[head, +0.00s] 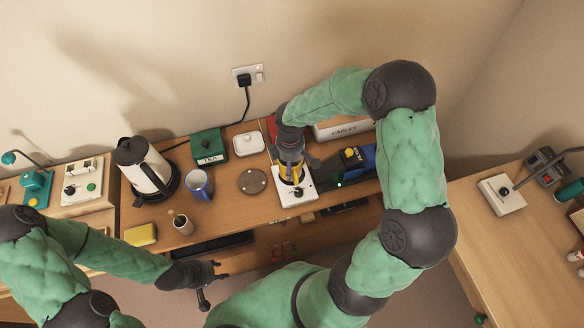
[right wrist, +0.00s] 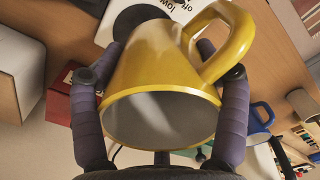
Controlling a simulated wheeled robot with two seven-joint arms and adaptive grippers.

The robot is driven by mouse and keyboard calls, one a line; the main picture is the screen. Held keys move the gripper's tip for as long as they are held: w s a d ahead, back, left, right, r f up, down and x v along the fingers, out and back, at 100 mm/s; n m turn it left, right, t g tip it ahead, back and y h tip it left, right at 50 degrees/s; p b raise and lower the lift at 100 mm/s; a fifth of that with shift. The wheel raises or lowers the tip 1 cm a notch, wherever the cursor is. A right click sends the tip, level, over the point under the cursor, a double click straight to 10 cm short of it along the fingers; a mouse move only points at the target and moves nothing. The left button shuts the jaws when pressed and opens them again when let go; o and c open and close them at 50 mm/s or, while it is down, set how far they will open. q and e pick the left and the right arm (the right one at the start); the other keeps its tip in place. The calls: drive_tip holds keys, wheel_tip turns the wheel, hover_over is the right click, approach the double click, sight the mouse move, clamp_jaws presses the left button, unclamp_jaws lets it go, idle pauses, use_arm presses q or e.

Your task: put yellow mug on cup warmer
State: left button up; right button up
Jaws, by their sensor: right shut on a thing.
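The yellow mug (head: 291,174) is held in my right gripper (head: 291,166), which reaches down from above and hides much of it in the head view. In the right wrist view the mug (right wrist: 150,65) sits between both fingers, its grey opening facing the camera and its handle at the upper right. The white cup warmer (head: 297,196) is directly below or under the mug; its dark plate (right wrist: 137,18) shows partly behind the mug. I cannot tell whether they touch. My left gripper (head: 213,284) is open and empty, in front of the desk edge.
A brown round coaster (head: 252,181), a blue mug (head: 199,185) and a kettle (head: 145,166) stand left of the warmer. A green tea box (head: 209,146) and white dish (head: 248,144) are behind. A blue item (head: 358,160) lies close on the right.

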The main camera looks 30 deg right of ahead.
drive_tip(key=f, duration=0.1)
drive_tip(key=w+d+f, duration=0.1)
drive_tip(key=w+f, duration=0.1)
drive_tip(key=shift+d, duration=0.35)
wheel_tip(320, 180, down, 3)
drive_tip(key=shift+w+f+b, duration=0.1)
drive_tip(key=shift+w+b, duration=0.05)
drive_tip(key=shift+b, duration=0.55)
drive_tip(key=o, duration=1.4)
drive_tip(key=shift+o, duration=0.2)
wheel_tip(320, 180, up, 12)
drive_tip(key=p, duration=0.2)
drive_tip(key=shift+p, duration=0.3)
